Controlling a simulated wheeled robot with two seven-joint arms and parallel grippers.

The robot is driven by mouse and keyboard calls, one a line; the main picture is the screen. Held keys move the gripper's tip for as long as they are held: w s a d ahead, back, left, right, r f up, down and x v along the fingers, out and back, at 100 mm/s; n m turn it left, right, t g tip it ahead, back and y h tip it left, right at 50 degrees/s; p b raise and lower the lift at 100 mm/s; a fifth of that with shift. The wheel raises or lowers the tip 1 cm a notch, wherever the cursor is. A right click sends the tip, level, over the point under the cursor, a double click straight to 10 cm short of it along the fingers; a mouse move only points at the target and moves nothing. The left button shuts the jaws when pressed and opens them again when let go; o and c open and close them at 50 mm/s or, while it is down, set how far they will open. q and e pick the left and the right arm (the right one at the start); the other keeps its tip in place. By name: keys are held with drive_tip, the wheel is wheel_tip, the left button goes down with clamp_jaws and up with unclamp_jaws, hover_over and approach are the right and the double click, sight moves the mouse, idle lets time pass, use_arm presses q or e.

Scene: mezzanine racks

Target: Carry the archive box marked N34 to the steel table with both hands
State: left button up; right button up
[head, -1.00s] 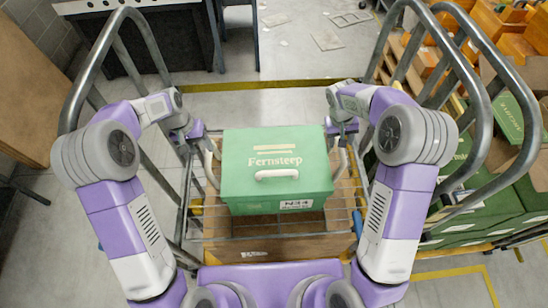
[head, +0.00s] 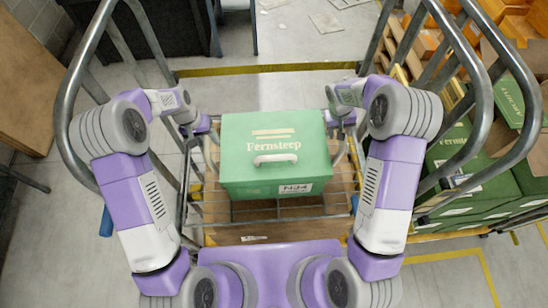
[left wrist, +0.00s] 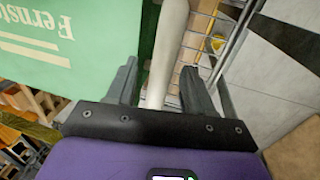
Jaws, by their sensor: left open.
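The green archive box (head: 238,168) marked N34, with "Fernsteep" on its lid and a pale top handle, is in front of me over a wire-mesh deck (head: 340,208); I cannot tell whether it touches the deck. My left gripper (head: 209,131) is at its left side. In the left wrist view the open fingers (left wrist: 162,88) stand on either side of a pale bar (left wrist: 168,45) beside the box (left wrist: 75,40). My right gripper (head: 335,126) is at the box's right side, its fingers too small to read. No table is clearly recognisable as the steel one.
Curved metal rails (head: 80,65) rise left and right (head: 480,85) of the deck. A dark table or cabinet (head: 150,35) stands at the back left. Several green boxes (head: 490,190) are stacked at the right. Open floor (head: 285,35) lies beyond a yellow strip (head: 270,69).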

use_arm(q)
drive_tip(key=shift+d+f, duration=0.1)
drive_tip(key=shift+f, duration=0.35)
use_arm(e)
drive_tip(key=shift+d+f, duration=0.1)
drive_tip(key=shift+f, duration=0.35)
use_arm(q)
clamp_jaws()
use_arm(e)
clamp_jaws()
